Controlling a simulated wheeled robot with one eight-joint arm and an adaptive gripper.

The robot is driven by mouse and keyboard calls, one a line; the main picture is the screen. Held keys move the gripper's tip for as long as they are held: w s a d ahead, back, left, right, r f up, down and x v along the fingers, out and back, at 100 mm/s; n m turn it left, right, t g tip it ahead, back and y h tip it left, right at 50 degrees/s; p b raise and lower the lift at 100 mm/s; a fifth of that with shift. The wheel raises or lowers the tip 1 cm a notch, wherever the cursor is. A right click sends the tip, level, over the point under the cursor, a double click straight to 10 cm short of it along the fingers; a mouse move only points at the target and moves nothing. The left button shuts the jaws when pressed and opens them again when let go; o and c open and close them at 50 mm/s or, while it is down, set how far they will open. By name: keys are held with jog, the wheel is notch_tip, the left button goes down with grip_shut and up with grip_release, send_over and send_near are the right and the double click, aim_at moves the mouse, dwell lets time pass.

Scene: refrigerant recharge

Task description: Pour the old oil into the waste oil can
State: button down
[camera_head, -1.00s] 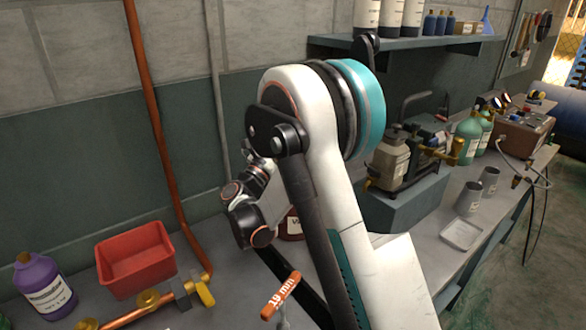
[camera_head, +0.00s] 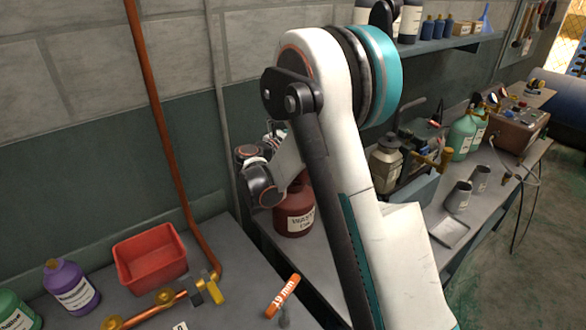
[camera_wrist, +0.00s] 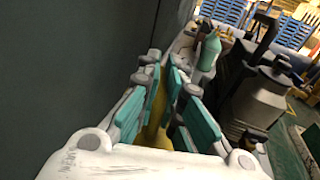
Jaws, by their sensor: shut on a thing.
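The dark red waste oil can (camera_head: 294,216) stands on the bench behind my arm in the head view, its white label partly readable. My wrist is just above and left of it in that picture, but my fingers are hidden there. In the wrist view my gripper (camera_wrist: 165,64) is shut on a yellow-brown thing (camera_wrist: 156,108). The fingers cover much of it, so I cannot tell its shape or whether oil is in it. I see no oil flowing.
A beige-grey container (camera_head: 386,165) stands right of my arm, beside a pump with brass fittings. A red bin (camera_head: 150,262), purple bottle (camera_head: 72,290) and orange-handled 19 mm tool (camera_head: 282,296) are at front left.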

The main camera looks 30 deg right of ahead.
jog(key=shift+w+d+g+y+p, duration=0.3)
jog(key=shift+d+y+p, duration=0.25)
jog(key=shift+p, duration=0.3)
jog(key=d, duration=0.1)
jog(key=w+d+f+y, duration=0.1)
jog(key=shift+w+d+f+g+y+p, duration=0.1)
jog(key=shift+d+f+g+y+p, duration=0.15)
jog(key=shift+d+g+p, duration=0.15)
jog(key=shift+w+d+r+g+y+p, duration=0.2)
jog(key=shift+d+y+p, duration=0.15)
jog(key=shift+y+p, duration=0.15)
jog(key=shift+w+d+r+g+y+p, duration=0.1)
jog(key=shift+w+d+g+y+p, duration=0.1)
jog(key=shift+d+y+p, duration=0.25)
jog(key=w+d+f+g+y, duration=0.2)
jog(key=d+f+y, duration=0.2)
jog(key=f, duration=0.3)
jog(key=w+d+f+g+y+b, duration=0.1)
jog(key=w+d+f+g+y, duration=0.1)
jog(key=f+y, duration=0.5)
jog(key=shift+d+f+g+b, duration=0.3)
jog(key=shift+d+g, duration=0.4)
jog(key=shift+d, duration=0.4)
